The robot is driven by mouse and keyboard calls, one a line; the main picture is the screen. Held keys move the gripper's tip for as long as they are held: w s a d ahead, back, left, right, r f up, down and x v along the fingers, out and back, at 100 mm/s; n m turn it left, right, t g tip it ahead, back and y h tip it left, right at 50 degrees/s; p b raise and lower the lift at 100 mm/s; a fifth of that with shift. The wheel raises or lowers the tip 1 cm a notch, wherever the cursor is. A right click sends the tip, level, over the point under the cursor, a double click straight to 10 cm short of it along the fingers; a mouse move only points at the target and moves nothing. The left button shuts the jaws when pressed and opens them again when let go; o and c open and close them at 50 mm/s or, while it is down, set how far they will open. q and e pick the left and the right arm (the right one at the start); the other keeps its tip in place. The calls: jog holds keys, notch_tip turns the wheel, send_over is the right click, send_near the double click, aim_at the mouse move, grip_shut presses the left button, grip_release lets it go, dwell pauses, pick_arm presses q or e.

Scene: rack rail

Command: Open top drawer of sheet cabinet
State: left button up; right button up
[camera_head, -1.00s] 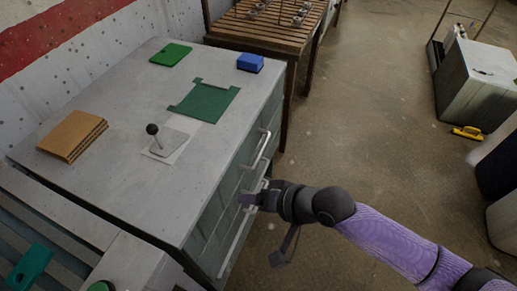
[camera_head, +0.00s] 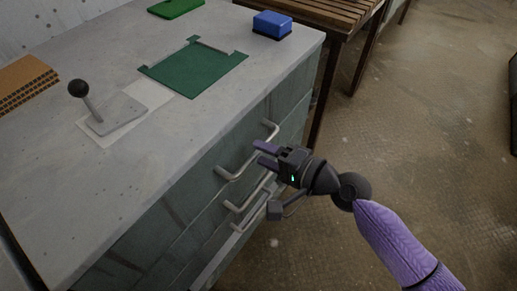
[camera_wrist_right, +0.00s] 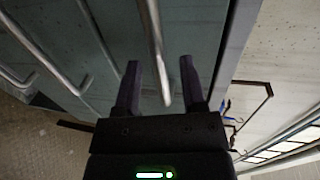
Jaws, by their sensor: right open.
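The grey-green sheet cabinet (camera_head: 150,250) has a stack of drawers with metal bar handles on its front. The top drawer's handle (camera_head: 246,152) is the uppermost bar, just under the worktop. My right gripper (camera_head: 263,154) is open in front of the cabinet, close to this handle. In the right wrist view the handle bar (camera_wrist_right: 152,35) runs between the two spread fingers (camera_wrist_right: 161,80); I cannot tell whether they touch it. The top drawer looks shut. My left gripper is not in view.
Lower handles (camera_head: 247,195) sit close below the top one. On the worktop are a lever with a black knob (camera_head: 78,88), a green plate (camera_head: 195,68), a blue box (camera_head: 272,24) and brown stacked sheets (camera_head: 24,82). A slatted wooden table (camera_head: 335,14) stands behind.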

jog(key=shift+x, duration=1.05)
grip_shut()
jog(key=shift+f, duration=0.1)
dwell(0.4)
